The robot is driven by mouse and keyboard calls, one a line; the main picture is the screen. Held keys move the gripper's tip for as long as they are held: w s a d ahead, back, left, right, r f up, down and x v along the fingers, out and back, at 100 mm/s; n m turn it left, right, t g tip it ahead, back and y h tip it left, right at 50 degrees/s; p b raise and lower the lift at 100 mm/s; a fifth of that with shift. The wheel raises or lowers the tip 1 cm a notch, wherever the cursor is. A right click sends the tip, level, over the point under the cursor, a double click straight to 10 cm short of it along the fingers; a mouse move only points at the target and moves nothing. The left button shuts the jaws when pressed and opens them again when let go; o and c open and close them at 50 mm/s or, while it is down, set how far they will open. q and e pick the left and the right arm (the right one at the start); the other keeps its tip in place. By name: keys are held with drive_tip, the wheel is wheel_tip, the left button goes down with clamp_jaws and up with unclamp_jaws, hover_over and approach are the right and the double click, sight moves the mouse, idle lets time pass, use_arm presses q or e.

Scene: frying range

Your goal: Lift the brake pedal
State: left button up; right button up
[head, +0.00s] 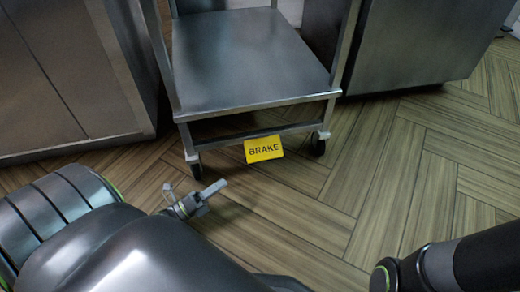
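The yellow brake pedal (264,149), marked "BRAKE" in black, sticks out low at the front of a metal cart (245,60), between its two front casters. It is slightly tilted. My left gripper (195,188) is in front of the cart, to the left of and nearer than the pedal. Its two grey fingers are spread apart with nothing between them, and it does not touch the pedal. Part of my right arm (440,265) shows at the lower right; its gripper is out of view.
A steel cabinet (60,75) stands to the left of the cart, and another steel unit (425,40) stands to the right. The wood-patterned floor (400,180) in front and to the right is clear. The cart's front casters (317,144) flank the pedal.

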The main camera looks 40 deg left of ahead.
sight(260, 158)
use_arm(q)
drive_tip(key=shift+m, duration=0.3)
drive_tip(key=f+b+x, duration=0.1)
drive_tip(key=b+x, duration=0.1)
drive_tip(key=x, duration=0.3)
drive_tip(key=f+b+x, duration=0.1)
drive_tip(key=b+x, duration=0.1)
drive_tip(key=x, duration=0.3)
drive_tip(key=w+a+b+x, duration=0.1)
drive_tip(key=b+x, duration=0.1)
drive_tip(key=x, duration=0.3)
drive_tip(key=shift+w+d+f, duration=0.15)
drive_tip(key=shift+w+f, duration=0.2)
drive_tip(key=shift+w, duration=0.05)
clamp_jaws()
